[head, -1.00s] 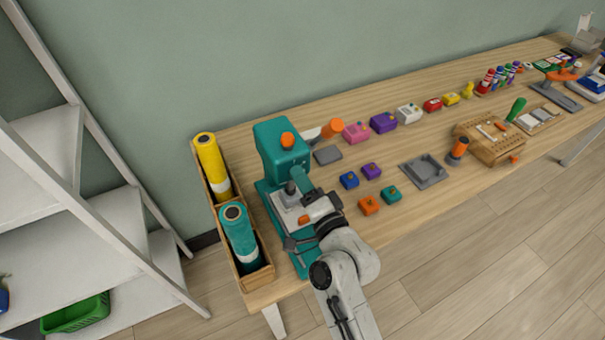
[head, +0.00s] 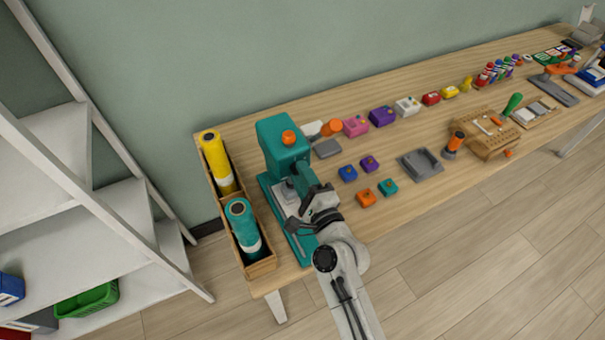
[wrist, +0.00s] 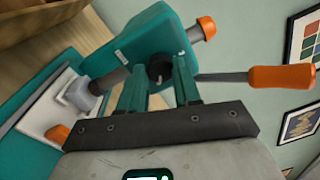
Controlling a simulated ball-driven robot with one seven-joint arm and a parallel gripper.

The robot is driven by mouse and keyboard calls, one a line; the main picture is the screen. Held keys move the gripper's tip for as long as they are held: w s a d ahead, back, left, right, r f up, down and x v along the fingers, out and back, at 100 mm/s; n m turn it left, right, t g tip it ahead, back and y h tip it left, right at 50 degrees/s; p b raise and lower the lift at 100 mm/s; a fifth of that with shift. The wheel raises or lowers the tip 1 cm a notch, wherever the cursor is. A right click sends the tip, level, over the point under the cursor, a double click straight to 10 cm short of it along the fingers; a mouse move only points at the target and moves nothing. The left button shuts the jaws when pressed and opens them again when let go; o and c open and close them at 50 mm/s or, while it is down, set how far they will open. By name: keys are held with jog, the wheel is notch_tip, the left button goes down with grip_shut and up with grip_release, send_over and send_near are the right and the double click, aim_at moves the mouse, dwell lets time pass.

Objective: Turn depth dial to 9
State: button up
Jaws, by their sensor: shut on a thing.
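In the wrist view the press head (wrist: 150,42) fills the upper middle. Its dark round depth dial (wrist: 158,67) sits on the near face, between the fingertips of my gripper (wrist: 158,80). My gripper is shut on the dial, with one teal finger on each side. The numbers on the dial are too small to read. In the head view my wrist hides the dial.
A lever with an orange handle (wrist: 281,78) sticks out on the right of the press. A wooden rack (head: 260,267) with yellow and teal rolls stands close on its left. Small colored blocks and a grey tray (head: 420,164) lie to the right on the bench.

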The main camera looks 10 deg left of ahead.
jog(key=shift+d, duration=0.1)
dwell(0.3)
jog(key=o, duration=1.1)
jog(key=shift+c, duration=0.2)
jog(key=shift+s, duration=0.1)
jog(key=b+v, duration=0.2)
jog(key=v, duration=0.8)
jog(key=shift+s+d, duration=0.2)
